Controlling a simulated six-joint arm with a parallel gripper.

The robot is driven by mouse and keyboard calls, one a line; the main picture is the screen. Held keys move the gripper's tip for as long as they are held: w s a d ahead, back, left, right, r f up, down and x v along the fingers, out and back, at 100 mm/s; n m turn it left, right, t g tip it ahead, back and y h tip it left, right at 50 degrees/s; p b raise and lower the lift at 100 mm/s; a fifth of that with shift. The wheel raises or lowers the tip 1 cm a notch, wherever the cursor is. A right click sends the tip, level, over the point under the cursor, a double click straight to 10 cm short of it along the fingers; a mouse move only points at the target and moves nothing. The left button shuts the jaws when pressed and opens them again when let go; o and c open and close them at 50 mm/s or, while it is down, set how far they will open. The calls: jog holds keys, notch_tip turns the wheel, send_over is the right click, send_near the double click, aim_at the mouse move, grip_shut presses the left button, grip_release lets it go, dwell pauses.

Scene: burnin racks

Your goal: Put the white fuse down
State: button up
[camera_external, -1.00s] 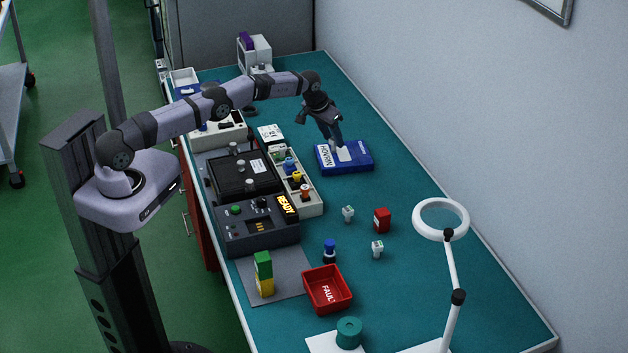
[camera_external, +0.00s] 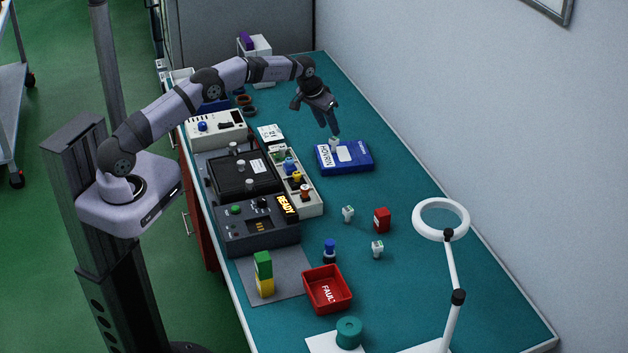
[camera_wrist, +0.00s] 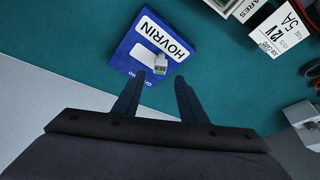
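My gripper (camera_external: 332,133) is just above the fuse, pointing down. In the wrist view my gripper's fingers (camera_wrist: 159,78) are spread with a gap between them and nothing held.
A tester with a READY display (camera_external: 286,206) and a fuse rack (camera_external: 312,206) stand left of the box. Two white-green pieces (camera_external: 348,213) (camera_external: 377,248), a red block (camera_external: 382,220) and a red FAUL tray (camera_external: 312,302) lie nearer. Teal table right of the box is clear.

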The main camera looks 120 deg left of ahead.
jog(key=b+v, duration=0.1)
jog(key=v, duration=0.5)
jog(key=shift+b, duration=0.4)
jog(key=shift+d+r, duration=0.1)
jog(key=shift+r, duration=0.05)
jog(key=w+d+f+m+h, duration=0.1)
jog(key=w+d+m, duration=0.3)
jog(key=d, duration=1.2)
jog(key=w+d+m+h, duration=0.2)
jog(key=w+d, duration=0.4)
jog(key=d, duration=1)
jog(key=s+d+f+m, duration=0.2)
jog(key=s+d+m, duration=0.3)
jog(key=d, duration=1)
jog(key=s+d+f+m+g+h, duration=0.1)
jog(key=s+d+f, duration=0.3)
jog(key=s+d, duration=0.6)
jog(key=s+m, duration=0.1)
jog(key=s, duration=0.3)
jog(key=shift+s+f+g, duration=0.15)
jog(key=shift+s+g, duration=0.05)
jog(key=shift+g, duration=0.2)
jog(key=shift+o, duration=0.5)
